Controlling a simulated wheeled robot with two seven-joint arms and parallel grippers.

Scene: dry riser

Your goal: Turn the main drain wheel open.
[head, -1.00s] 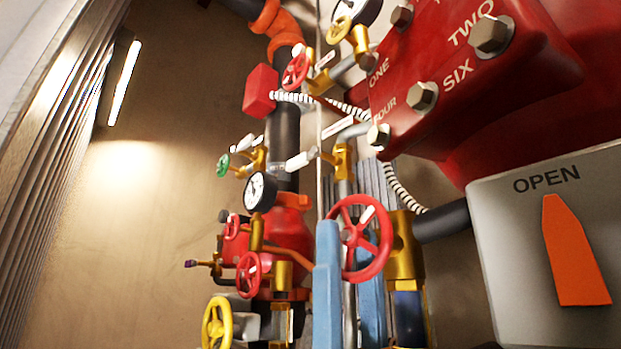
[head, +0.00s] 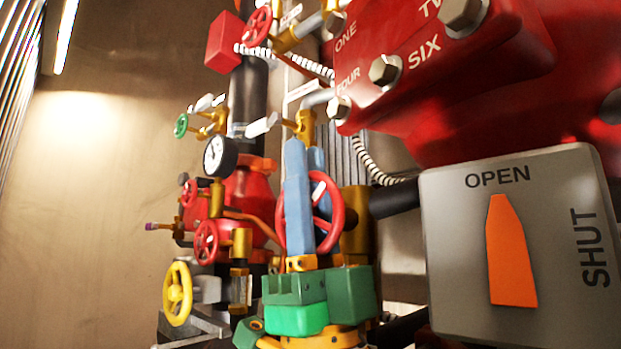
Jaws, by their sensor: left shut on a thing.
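A large red handwheel (head: 338,208) sits on a brass valve right of the pipe stack. My left gripper (head: 306,152), with blue fingers and a green body, comes up from below. Its fingers stand upright across the wheel's left part and are shut on the wheel; they hide part of the rim and spokes. No readable label tells whether this wheel is the main drain. My right gripper is not in view.
A grey plate with an orange pointer (head: 511,255) at OPEN stands close on the right. A red box (head: 420,60) with bolts hangs above. A yellow wheel (head: 177,293), smaller red wheels (head: 206,242) and a gauge (head: 220,157) are on the left.

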